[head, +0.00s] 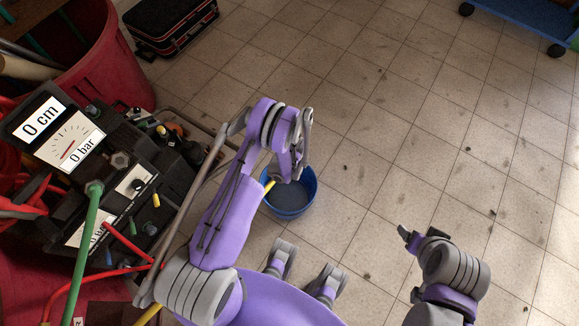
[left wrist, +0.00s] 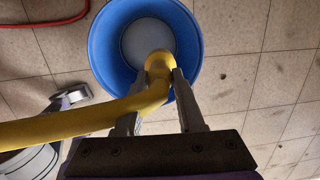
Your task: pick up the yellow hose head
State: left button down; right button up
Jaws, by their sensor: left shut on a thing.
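The yellow hose head (left wrist: 159,63) is between the fingertips of my left gripper (left wrist: 160,82) in the left wrist view. The gripper is shut on it, and its yellow hose (left wrist: 70,122) runs off to the left. In the head view my left gripper (head: 283,172) hangs over the blue bucket, and a short yellow piece (head: 269,187) shows beside it; the rest is hidden by my arm. My right gripper (head: 409,239) is at the lower right, over bare floor; its finger gap is too unclear to judge.
The blue bucket (head: 293,205) stands on the tiled floor; its rim (left wrist: 99,50) lies below the hose head. A black gauge machine (head: 110,165) with green and red hoses is at the left. A red bin (head: 95,65) and black case (head: 165,25) stand behind.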

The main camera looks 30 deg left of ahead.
pick_arm(q)
jog(key=shift+w+r+p, duration=0.3)
jog(key=shift+r+p, duration=0.2)
jog(key=shift+r, duration=0.3)
jog(key=shift+w+r+p, duration=0.25)
jog(key=shift+r+p, duration=0.25)
jog(key=shift+r, duration=0.25)
